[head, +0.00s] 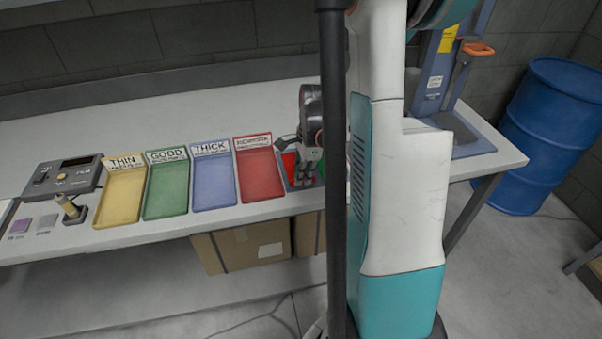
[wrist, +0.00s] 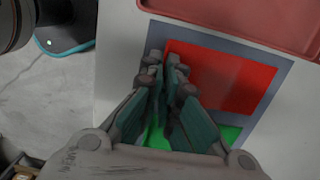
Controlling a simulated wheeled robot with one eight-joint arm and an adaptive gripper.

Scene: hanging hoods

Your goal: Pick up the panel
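A flat red rectangle (wrist: 228,78) and a green patch (wrist: 231,133) lie within a blue-grey border on the white table in the wrist view. I cannot tell which of them is the panel, or whether they are only markings. In the head view the red area (head: 289,165) shows just right of the red tray. My gripper (wrist: 166,66) points down over the left part of this area. Its fingertips are close together with a narrow gap, and I see no clear object between them. In the head view my gripper (head: 306,178) is low over the table's front edge.
Yellow (head: 121,203), green (head: 165,196), blue (head: 212,186) and red (head: 260,180) labelled trays stand in a row to the left. A grey control box (head: 62,176) is farther left. A blue stand (head: 436,75) and blue barrel (head: 548,130) are right.

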